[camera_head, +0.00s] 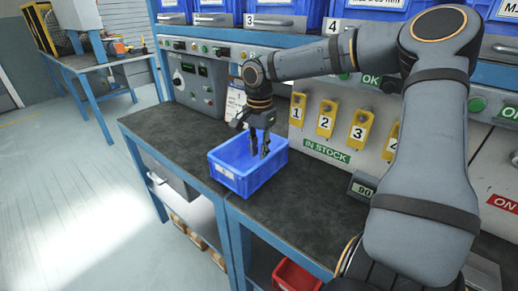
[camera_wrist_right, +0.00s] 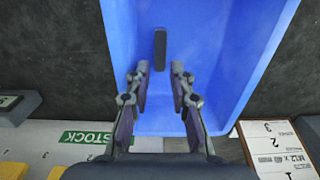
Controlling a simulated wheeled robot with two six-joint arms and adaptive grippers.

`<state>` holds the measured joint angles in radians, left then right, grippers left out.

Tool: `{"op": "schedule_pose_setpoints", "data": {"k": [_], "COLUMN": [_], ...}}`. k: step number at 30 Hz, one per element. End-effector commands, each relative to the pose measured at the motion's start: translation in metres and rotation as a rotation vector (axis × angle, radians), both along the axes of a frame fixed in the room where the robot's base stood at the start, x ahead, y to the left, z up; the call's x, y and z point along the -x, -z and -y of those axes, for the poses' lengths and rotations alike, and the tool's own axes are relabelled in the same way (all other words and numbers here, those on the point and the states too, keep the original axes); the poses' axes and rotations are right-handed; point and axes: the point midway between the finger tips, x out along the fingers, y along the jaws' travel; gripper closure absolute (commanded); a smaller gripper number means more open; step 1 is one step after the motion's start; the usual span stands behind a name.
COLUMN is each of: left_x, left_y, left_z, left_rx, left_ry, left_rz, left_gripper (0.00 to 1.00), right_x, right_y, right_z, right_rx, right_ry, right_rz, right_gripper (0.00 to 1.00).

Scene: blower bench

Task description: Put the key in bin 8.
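My right gripper (camera_head: 259,148) reaches down into a blue bin (camera_head: 234,180) on the dark bench top. In the right wrist view the gripper (camera_wrist_right: 160,92) is open, with a gap between its two fingers. A small dark oblong piece (camera_wrist_right: 160,48) shows in the blue bin (camera_wrist_right: 205,30), just beyond the fingertips and apart from them. I cannot tell for sure whether it is the key. The bin has a pale label on its front, too small to read, so I cannot tell its number. My left gripper is not in view.
Yellow numbered tags (camera_head: 326,118) hang on the panel behind the bench, above a green IN STOCK sign (camera_head: 326,151). Larger blue bins (camera_head: 278,10) line the shelf above. A red bin (camera_head: 296,275) stands low at the front. The bench top (camera_head: 160,125) left of the blue bin is clear.

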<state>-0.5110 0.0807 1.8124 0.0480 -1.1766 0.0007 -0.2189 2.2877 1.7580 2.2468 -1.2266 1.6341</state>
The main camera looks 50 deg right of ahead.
Motion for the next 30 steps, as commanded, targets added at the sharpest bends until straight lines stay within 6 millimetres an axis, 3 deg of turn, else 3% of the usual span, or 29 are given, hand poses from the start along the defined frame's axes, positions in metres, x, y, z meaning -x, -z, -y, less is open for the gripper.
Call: {"op": "schedule_pose_setpoints", "data": {"k": [10, 16, 30], "left_x": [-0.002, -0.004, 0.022], "left_y": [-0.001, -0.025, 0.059], "left_z": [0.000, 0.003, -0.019], "left_rx": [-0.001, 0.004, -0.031], "left_ry": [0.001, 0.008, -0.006], "left_rz": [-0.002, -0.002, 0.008], "left_gripper": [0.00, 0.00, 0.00], "right_x": [0.000, -0.001, 0.000], "right_y": [-0.002, -0.018, -0.109], "right_z": [0.000, 0.001, 0.000], "right_rx": [0.001, 0.003, 0.003], "right_ry": [0.000, 0.001, 0.001], "right_rz": [0.001, 0.002, 0.001], "right_gripper": [0.76, 0.76, 0.76]}}
